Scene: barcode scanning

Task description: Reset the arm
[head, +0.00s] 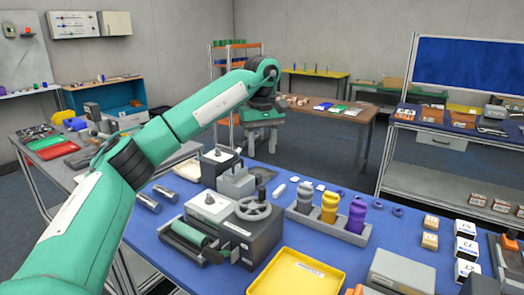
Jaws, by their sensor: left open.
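My left arm comes in from the left edge and reaches up and across the blue-topped table (330,235). Its wrist bends down at the far end. My left gripper (261,146) hangs there, pointing down beyond the far edge of the table. It is open, and I see nothing between its fingers. It is apart from the objects on the table. My right gripper is not in view. No scanner or box is held.
A grey machine with a handwheel (253,209), a yellow tray (298,275), a rack of bottles (328,224) and small white boxes (466,248) stand on the blue table. A side table (55,180) is at left. Shelving (440,185) stands at right.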

